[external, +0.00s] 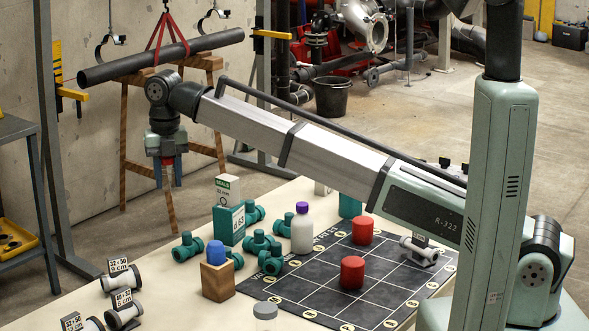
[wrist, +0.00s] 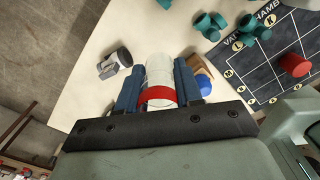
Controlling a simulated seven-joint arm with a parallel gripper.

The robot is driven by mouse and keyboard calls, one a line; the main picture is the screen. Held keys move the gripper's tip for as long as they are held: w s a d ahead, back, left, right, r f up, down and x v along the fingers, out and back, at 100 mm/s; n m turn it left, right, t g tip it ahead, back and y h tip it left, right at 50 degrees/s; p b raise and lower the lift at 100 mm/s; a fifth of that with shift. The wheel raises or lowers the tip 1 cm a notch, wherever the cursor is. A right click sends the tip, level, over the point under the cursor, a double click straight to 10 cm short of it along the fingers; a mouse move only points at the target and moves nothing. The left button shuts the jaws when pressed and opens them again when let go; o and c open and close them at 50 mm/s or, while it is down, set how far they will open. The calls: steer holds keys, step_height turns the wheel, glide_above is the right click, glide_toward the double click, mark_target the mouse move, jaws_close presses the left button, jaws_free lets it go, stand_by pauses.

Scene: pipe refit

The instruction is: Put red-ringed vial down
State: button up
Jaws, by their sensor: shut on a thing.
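My gripper (external: 168,176) hangs high at the left in the external view, pointing down. In the wrist view its two blue fingers (wrist: 157,82) are shut on the red-ringed vial (wrist: 158,68). The vial is whitish, with a red band (wrist: 158,97) low in the picture, close to the palm. In the external view only a bit of red shows between the fingers; most of the vial is hidden there. The vial is held in the air, apart from the table.
The pale table (external: 160,293) carries teal fittings (external: 187,246), a wooden block with a blue top (external: 217,280), a white bottle with a purple cap (external: 302,228), and labelled grey fittings (external: 124,309) at front left. A dark grid mat (external: 310,286) holds two red cylinders (external: 352,272).

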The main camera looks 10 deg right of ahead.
steer(key=s+a, duration=0.2)
steer(key=s, duration=0.1)
glide_above(169, 279)
step_height(169, 279, down, 10)
steer(key=shift+n, duration=0.3)
steer(key=shift+f, duration=5.5)
steer(key=o, duration=1)
steer(key=shift+f, duration=0.15)
step_height(169, 279, up, 12)
steer(key=shift+r, duration=0.2)
